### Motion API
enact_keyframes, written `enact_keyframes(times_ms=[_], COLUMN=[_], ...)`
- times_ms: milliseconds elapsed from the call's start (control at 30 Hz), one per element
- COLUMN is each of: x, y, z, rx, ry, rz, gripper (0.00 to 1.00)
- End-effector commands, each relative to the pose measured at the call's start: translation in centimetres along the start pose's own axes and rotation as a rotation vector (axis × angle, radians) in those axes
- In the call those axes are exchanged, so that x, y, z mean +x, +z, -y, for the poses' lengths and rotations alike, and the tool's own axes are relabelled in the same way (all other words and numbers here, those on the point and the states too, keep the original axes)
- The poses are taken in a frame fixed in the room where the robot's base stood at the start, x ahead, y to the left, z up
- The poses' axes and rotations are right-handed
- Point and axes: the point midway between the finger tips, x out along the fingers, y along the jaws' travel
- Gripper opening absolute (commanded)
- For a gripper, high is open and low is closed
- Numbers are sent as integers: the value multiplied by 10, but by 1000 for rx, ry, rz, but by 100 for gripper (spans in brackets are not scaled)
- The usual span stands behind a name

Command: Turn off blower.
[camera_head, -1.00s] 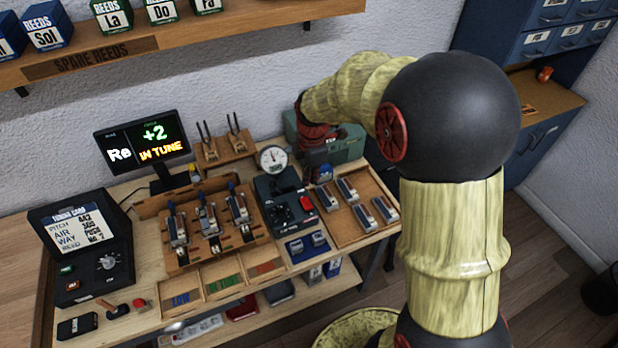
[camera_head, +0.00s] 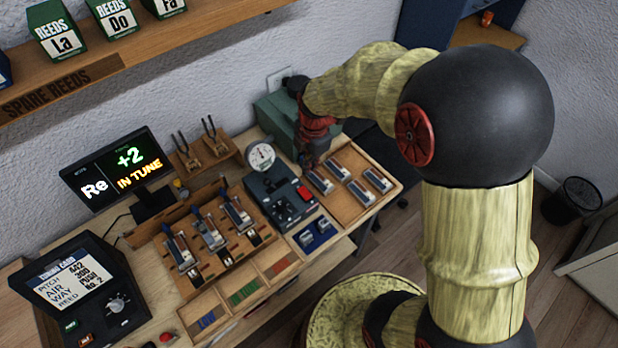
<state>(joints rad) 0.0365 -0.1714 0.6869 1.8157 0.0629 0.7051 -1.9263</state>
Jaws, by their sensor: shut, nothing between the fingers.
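The dark unit (camera_head: 268,186) with a round white gauge (camera_head: 261,156) stands at the right part of the bench and looks like the blower control. It has a red switch (camera_head: 305,193) at its right side and a black knob (camera_head: 283,209) on its face. The switch's setting is too small to tell. My gripper (camera_head: 308,164) is shut and empty, pointing down just behind the red switch, by the unit's far right corner. It looks apart from the switch, but the exact gap cannot be told. A green case (camera_head: 275,112) stands behind, partly hidden by my arm.
A wooden tray (camera_head: 347,212) with several metal reed pieces lies right of the unit. A wooden rack (camera_head: 160,245) of reeds is on its left. A monitor (camera_head: 118,172) reads "Re +2 IN TUNE". A tuning card console (camera_head: 75,290) stands at front left.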

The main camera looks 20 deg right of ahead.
Motion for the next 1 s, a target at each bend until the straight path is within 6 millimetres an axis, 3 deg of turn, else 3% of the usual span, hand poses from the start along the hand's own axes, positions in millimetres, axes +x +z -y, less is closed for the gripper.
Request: enact_keyframes(times_ms=[567, 767, 1000], x=[4, 31, 79], y=[1, 0, 0], z=[-3, -2, -2], rx=[-41, -41, -41], ry=[7, 5, 5], rz=[1, 0, 0], gripper=[0, 0, 0])
